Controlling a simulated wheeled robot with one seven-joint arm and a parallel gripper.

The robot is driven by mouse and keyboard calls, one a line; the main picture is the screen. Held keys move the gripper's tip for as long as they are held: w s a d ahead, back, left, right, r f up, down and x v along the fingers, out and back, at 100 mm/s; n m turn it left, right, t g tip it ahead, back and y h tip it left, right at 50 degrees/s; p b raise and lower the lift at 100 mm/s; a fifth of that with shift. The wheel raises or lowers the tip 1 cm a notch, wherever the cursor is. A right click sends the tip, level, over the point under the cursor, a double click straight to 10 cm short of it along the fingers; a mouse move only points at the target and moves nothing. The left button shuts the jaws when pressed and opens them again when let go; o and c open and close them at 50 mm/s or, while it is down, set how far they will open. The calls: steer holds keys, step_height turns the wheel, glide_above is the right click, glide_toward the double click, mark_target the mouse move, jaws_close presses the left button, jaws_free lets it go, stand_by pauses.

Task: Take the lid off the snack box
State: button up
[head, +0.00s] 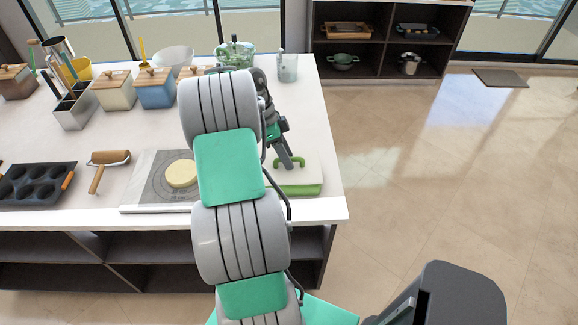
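The snack box (308,187) is at the right front corner of the white counter. It has a pale top with a green arched handle (277,163) and a green edge lower down. The lid appears to sit on the box. My gripper (291,164) points down at the handle, with its dark fingertips at or just above it. I cannot tell whether the fingers touch or grip the handle, or how far apart they are. My arm hides the left part of the box.
A board with a yellow dough disc (181,174) lies left of my arm. Further left are a rolling pin (108,160) and a muffin tin (36,184). Lidded canisters (156,90), a green glass pot (236,53) and a glass cup (288,68) stand behind.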

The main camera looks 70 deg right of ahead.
jaws_close()
stand_by(0.6)
